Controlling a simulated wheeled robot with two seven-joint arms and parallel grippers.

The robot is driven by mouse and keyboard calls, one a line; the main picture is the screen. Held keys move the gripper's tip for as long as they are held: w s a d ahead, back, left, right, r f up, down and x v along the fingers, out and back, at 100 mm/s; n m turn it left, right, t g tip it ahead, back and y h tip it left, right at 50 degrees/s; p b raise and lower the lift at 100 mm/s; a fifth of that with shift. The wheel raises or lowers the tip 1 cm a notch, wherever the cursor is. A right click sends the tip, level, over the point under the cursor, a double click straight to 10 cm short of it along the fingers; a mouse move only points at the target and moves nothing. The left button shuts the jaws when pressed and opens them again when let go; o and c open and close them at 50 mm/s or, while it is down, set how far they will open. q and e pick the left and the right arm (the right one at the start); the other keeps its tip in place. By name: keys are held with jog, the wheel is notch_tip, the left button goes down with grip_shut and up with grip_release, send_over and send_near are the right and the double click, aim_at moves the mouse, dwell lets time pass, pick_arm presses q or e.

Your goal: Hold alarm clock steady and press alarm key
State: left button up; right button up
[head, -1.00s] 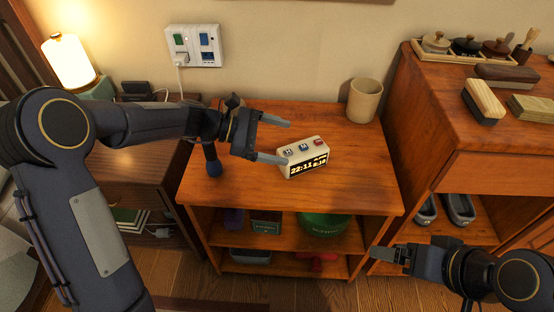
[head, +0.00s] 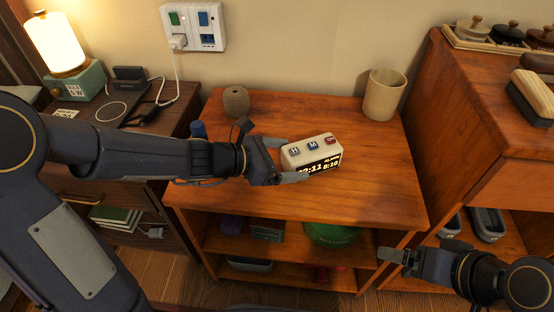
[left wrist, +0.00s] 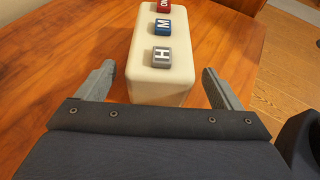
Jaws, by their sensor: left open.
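The alarm clock (head: 312,155) is a cream block standing upright on the wooden shelf top. Its lit front reads about 22:11, with ALARM and 8:10 at the right. Its top has a grey H key, a blue M key and a red key (head: 331,141) at the far right end. My left gripper (head: 287,160) is open, with its fingers on either side of the clock's left end. In the left wrist view the clock (left wrist: 160,75) lies between the two fingers (left wrist: 167,90), with gaps visible on both sides. My right gripper (head: 390,256) is low at the right, off the shelf top; its fingers look close together.
The wooden shelf top (head: 370,180) is clear around the clock. A beige cup (head: 384,95) and a small round vase (head: 236,101) stand at its back. A taller cabinet (head: 480,120) rises at the right. A lamp (head: 56,44) stands at the left.

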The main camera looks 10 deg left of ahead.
aim_at(330, 139)
pick_arm(q)
jog(key=shift+b+x, duration=0.7)
jog(key=shift+x, duration=1.65)
pick_arm(e)
jog(key=shift+f, duration=0.95)
pick_arm(q)
jog(key=c, duration=1.4)
jog(key=shift+c, duration=0.2)
pick_arm(e)
grip_shut()
jog(key=shift+w+r, duration=0.1)
